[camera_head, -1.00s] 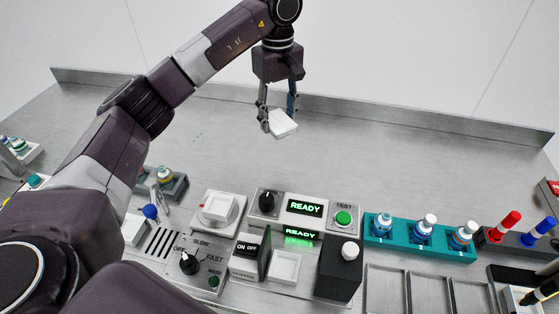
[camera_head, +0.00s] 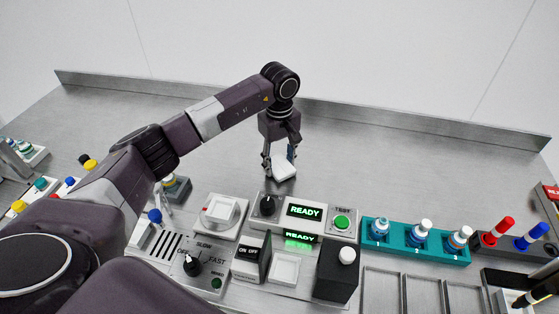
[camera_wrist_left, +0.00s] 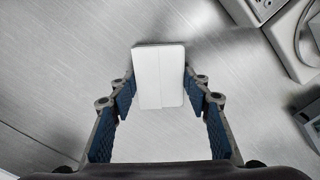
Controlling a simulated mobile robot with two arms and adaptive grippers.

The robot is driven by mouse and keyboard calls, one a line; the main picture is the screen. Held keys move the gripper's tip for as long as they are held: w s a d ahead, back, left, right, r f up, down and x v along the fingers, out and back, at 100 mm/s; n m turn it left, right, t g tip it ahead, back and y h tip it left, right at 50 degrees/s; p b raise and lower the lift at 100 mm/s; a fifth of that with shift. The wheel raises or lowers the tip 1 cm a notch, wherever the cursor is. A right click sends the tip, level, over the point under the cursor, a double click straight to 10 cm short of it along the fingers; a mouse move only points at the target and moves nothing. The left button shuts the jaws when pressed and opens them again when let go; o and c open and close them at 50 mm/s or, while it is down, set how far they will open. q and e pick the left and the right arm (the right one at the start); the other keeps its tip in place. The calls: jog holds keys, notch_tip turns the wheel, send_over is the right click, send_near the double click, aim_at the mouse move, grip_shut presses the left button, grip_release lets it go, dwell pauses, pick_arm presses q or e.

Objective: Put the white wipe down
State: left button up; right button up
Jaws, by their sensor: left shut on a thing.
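The white wipe (camera_head: 284,171) is a small white folded block. It is between the fingers of my left gripper (camera_head: 280,160), low over the bare metal bench behind the control panel. In the left wrist view the wipe (camera_wrist_left: 159,78) sits between the two blue-padded fingers of the left gripper (camera_wrist_left: 160,90), which is shut on it. Whether the wipe touches the bench cannot be told. My right gripper does not show.
The panel with the green READY display (camera_head: 305,211) and a black knob (camera_head: 268,204) stands just in front of the wipe. A teal rack (camera_head: 447,255) with white-capped bottles stands to the right. Bare metal bench (camera_head: 400,165) lies behind these.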

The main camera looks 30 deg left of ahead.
pick_arm(q)
jog(key=o, duration=0.6)
jog(key=shift+f, duration=0.1)
jog(key=o, duration=0.4)
